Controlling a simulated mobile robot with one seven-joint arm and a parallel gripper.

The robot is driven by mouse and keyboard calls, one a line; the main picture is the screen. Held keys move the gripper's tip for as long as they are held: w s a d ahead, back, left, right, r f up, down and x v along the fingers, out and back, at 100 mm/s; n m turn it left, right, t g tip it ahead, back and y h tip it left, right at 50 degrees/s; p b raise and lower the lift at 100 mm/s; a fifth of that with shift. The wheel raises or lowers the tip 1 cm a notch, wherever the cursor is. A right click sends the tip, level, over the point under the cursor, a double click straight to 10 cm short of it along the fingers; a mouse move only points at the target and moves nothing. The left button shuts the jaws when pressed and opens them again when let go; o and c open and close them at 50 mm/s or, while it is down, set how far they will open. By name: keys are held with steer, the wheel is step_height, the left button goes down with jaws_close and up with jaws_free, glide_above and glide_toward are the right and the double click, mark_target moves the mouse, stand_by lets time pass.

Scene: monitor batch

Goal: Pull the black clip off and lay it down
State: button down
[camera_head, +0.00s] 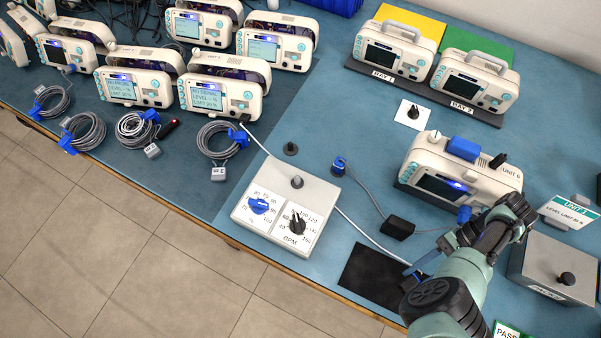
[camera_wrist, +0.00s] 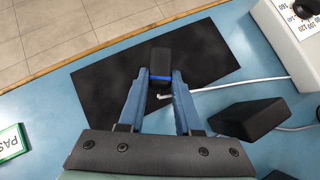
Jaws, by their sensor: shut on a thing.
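My gripper (camera_wrist: 161,84) is shut on the black clip (camera_wrist: 160,62), a dark block with a blue band across it, in the wrist view. The blue fingers press on its two sides. A white cable ends close beside it. The clip is over the black mat (camera_wrist: 105,88); I cannot tell whether it touches the mat. In the head view my gripper (camera_head: 412,275) is low at the right part of the mat (camera_head: 365,270), and the clip is mostly hidden by my arm.
A black box (camera_head: 398,227) lies just behind the mat, with a grey cable to a blue clip (camera_head: 338,166).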

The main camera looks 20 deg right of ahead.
steer(key=shift+f+b, duration=0.9)
steer(key=shift+f, duration=0.1)
steer(key=c, duration=0.5)
jaws_free()
steer(key=shift+r, duration=0.1)
steer(key=v, duration=0.7)
steer(key=shift+d+r, duration=0.1)
steer(key=shift+p, duration=0.3)
